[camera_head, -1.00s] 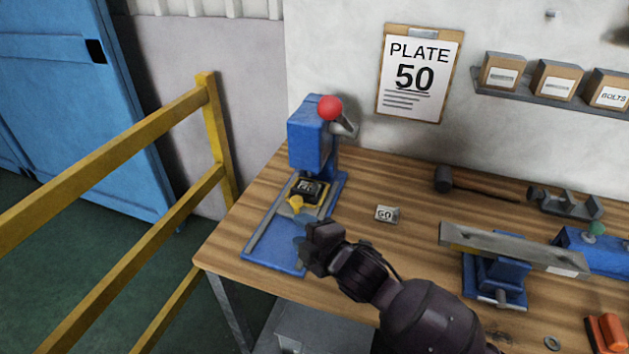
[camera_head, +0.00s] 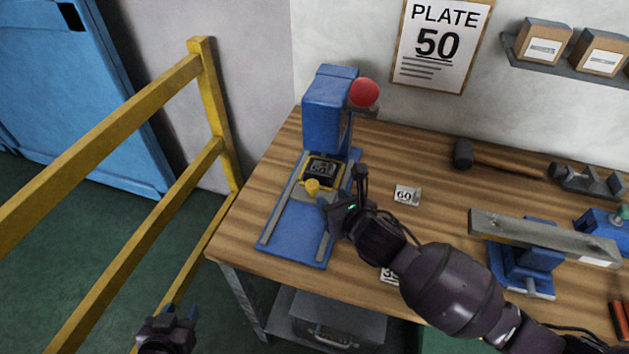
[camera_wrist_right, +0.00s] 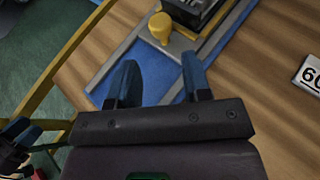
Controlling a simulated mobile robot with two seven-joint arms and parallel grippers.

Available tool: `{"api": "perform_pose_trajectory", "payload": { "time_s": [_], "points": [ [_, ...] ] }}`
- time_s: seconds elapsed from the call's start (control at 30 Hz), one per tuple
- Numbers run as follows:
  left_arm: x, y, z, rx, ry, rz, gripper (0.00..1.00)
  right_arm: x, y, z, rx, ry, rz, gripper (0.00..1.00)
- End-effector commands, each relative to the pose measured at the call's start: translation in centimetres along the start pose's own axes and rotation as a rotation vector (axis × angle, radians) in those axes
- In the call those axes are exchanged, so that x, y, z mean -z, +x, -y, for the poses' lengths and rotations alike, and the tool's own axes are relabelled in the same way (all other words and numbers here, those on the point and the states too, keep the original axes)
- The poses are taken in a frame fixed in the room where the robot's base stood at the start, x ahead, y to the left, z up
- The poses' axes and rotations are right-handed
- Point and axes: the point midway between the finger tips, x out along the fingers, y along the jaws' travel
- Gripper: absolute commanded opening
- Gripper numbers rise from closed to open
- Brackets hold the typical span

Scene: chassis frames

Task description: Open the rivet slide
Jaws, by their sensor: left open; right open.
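The rivet slide is a yellow-edged carriage (camera_head: 323,172) with a yellow knob (camera_head: 312,186) at its front. It sits on two grey rails of a blue press (camera_head: 326,112), under the press head, with a dark plate on it. My right gripper (camera_head: 342,205) is open and empty, just to the front right of the knob. In the right wrist view the knob (camera_wrist_right: 160,26) lies ahead of the open fingers (camera_wrist_right: 158,85), apart from them. My left gripper (camera_head: 178,318) is at the bottom left, off the bench, open.
The blue press base (camera_head: 295,232) is bare in front of the carriage. A red-knobbed lever (camera_head: 364,93) stands at the press's right. A "60" tag (camera_head: 405,194), a mallet (camera_head: 500,158) and a blue vise (camera_head: 524,265) lie to the right. A yellow railing (camera_head: 215,110) runs along the left.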

Motion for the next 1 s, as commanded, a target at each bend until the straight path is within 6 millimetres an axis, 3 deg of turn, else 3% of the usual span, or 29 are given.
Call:
{"api": "perform_pose_trajectory", "payload": {
  "time_s": [0.27, 0.7, 1.0],
  "points": [
    [-0.9, -0.5, 0.0, 0.002, -0.003, 0.017, 0.43, 0.0, 1.2, -0.1, 0.000, -0.046, 0.000, 0.45],
    [-0.5, 0.2, -0.1, 0.000, 0.000, 0.001, 0.43, 0.0, 7.5, -0.1, -0.001, -0.043, -0.001, 0.45],
    [-0.7, 0.4, -0.1, 0.000, 0.000, 0.000, 0.43, 0.0, 10.3, 0.0, -0.001, -0.044, 0.000, 0.45]
  ]
}}
